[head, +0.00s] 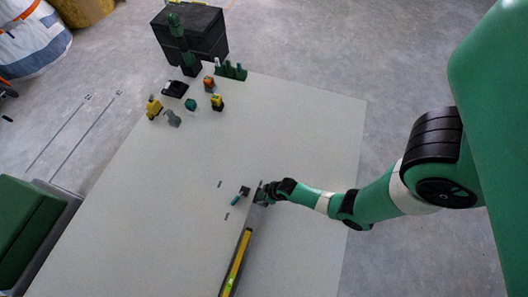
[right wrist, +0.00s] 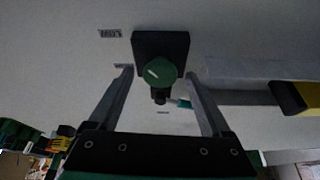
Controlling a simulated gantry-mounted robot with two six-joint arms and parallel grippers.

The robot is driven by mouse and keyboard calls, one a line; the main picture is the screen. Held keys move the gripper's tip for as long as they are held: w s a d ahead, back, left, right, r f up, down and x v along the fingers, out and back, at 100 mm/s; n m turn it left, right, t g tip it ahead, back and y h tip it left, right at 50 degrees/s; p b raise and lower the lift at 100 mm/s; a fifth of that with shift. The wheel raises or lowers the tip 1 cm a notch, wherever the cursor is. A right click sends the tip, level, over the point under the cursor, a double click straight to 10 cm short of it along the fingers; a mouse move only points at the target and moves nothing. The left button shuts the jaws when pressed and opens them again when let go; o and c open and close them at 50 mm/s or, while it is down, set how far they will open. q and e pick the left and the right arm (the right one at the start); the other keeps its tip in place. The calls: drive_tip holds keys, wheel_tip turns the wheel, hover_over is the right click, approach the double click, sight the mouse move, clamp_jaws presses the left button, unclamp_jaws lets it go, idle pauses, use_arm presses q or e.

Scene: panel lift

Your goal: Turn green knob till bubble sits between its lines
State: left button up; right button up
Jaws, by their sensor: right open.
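The green knob (right wrist: 159,71) sits on a dark square plate in the right wrist view, with a pale mark on its face. My right gripper (right wrist: 160,76) is open, with one finger on each side of the knob and visible gaps between. In the head view my right gripper (head: 261,193) is low over the panel beside a small dark fitting with a teal handle (head: 235,201). The yellow and black level (head: 240,257) lies below it, with a green vial (head: 229,283). The bubble and its lines are too small to read. My left gripper is not in view.
The pale panel (head: 160,200) is mostly clear. Several small coloured items, including a yellow one (head: 154,108), stand at its far end near a black box (head: 205,35). A green bin (head: 30,225) stands at the left. Grey floor surrounds the panel.

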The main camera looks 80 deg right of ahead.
clamp_jaws()
idle(0.3)
drive_tip(key=shift+d+n+y, duration=0.1)
drive_tip(key=shift+n+y, duration=0.4)
drive_tip(key=shift+n, duration=0.6)
drive_tip(key=n+y+b, duration=0.1)
drive_tip(key=n, duration=0.2)
drive_tip(key=shift+d, duration=0.15)
drive_tip(key=shift+n+y, duration=0.5)
drive_tip(key=shift+n, duration=0.7)
